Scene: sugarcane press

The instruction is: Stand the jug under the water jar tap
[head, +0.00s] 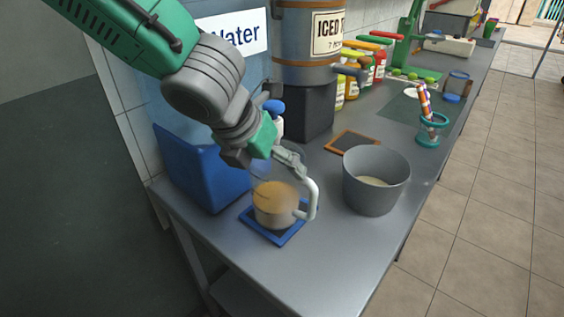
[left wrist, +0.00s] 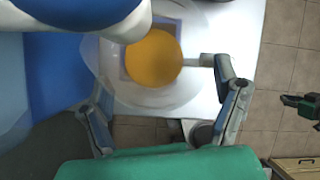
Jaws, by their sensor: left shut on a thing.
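The clear jug (head: 272,207) has a white handle and an orange-brown round area inside. It looks upright over a blue-edged square mat (head: 283,238); I cannot tell whether its base touches. My left gripper (head: 290,160) is shut on the jug at its handle side. In the left wrist view the fingers (left wrist: 168,100) spread on either side of the jug (left wrist: 153,57). The water jar (head: 198,95) stands on a blue block (head: 198,165). Its blue-and-white tap (head: 275,108) is above the jug in the head view. In the left wrist view the white tap (left wrist: 126,18) overlaps the jug's upper left rim.
A grey bucket (head: 374,182) with pale contents stands right of the jug, near the counter's front edge. An iced tea dispenser (head: 305,45) stands behind, with a wood-framed slate (head: 352,142) beside it. The counter's near right part (head: 335,265) is clear.

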